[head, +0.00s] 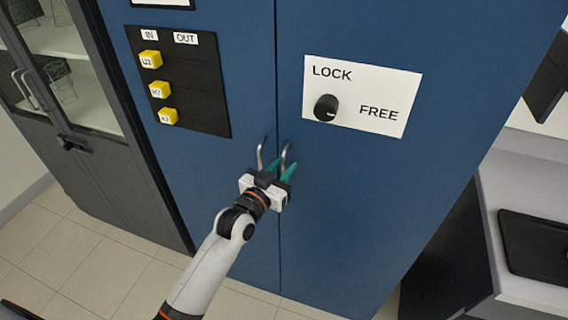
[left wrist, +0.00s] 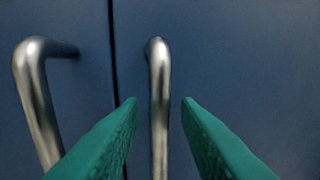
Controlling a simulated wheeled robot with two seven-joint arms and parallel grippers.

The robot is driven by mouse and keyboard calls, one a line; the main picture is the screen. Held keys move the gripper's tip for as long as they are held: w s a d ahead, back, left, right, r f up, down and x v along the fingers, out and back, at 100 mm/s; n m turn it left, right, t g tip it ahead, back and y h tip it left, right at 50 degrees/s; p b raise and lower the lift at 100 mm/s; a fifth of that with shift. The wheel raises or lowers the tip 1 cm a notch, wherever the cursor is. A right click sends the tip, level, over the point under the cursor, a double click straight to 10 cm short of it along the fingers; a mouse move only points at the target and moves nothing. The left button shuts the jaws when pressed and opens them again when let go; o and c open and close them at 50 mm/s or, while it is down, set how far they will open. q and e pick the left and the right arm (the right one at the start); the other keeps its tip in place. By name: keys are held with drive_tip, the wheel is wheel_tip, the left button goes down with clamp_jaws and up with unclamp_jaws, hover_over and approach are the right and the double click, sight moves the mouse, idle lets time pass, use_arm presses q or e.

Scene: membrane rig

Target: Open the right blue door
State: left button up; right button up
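The right blue door (head: 360,190) is closed, flush with the left blue door (head: 215,60) along a thin vertical seam. The right door's metal handle (head: 286,152) stands beside the seam; it also shows in the left wrist view (left wrist: 159,85). The left door's handle (head: 261,152) is just left of it, also in the left wrist view (left wrist: 34,95). My left gripper (head: 283,170) is at the handles; in the left wrist view its green fingers (left wrist: 160,103) are open, one on each side of the right handle, with gaps. My right gripper is not in view.
A white panel (head: 385,85) marked LOCK and FREE, with a black knob (head: 326,107), is on the right door. A black panel (head: 200,100) with yellow tags is on the left door. A grey glass cabinet (head: 120,170) stands left; a light counter (head: 530,220) is right.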

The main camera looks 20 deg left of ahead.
use_arm(q)
drive_tip(key=shift+w+d, duration=0.1)
drive_tip(key=shift+w, duration=0.3)
drive_tip(key=shift+c, duration=0.5)
clamp_jaws()
